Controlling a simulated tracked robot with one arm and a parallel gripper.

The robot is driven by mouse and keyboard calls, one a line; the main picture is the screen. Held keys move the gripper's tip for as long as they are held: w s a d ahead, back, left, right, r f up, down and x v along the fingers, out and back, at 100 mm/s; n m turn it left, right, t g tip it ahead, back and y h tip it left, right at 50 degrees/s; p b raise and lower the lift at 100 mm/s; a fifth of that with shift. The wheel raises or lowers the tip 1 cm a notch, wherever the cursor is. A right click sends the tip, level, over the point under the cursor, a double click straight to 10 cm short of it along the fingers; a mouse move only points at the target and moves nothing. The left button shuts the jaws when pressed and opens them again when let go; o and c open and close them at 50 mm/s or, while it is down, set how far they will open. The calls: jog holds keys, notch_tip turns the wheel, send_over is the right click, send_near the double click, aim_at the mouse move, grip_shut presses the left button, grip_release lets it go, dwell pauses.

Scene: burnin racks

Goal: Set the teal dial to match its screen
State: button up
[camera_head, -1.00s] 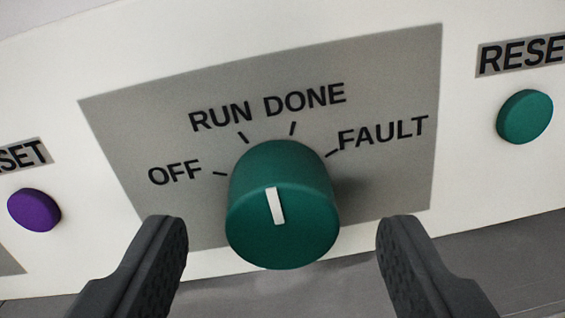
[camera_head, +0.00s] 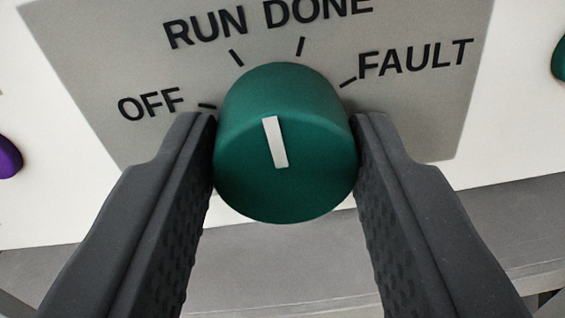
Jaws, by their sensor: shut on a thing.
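The teal dial (camera_head: 285,185) is in the middle of the view, on a grey label plate (camera_head: 110,65). The plate has tick marks lettered OFF, RUN, DONE and FAULT around the dial's upper side. The white pointer line (camera_head: 275,142) on the dial's face leans slightly left of straight up, its upper end toward the RUN side. My gripper (camera_head: 285,145) is shut on the dial, with one dark finger against its left side and the other against its right. No screen is in view.
A purple button (camera_head: 8,158) shows at the left edge and a teal button (camera_head: 559,60) at the right edge, both cut off. Below the white panel (camera_head: 60,215) is a grey surface (camera_head: 275,265).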

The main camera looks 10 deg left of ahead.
jog(key=n, duration=0.2)
jog(key=shift+n, duration=0.4)
jog(key=shift+a+n, duration=0.1)
jog(key=shift+n, duration=0.6)
jog(key=o, duration=1)
jog(key=s+b, duration=0.4)
jog(key=s, duration=0.9)
jog(key=shift+s+f, duration=0.2)
jog(key=shift+s, duration=0.15)
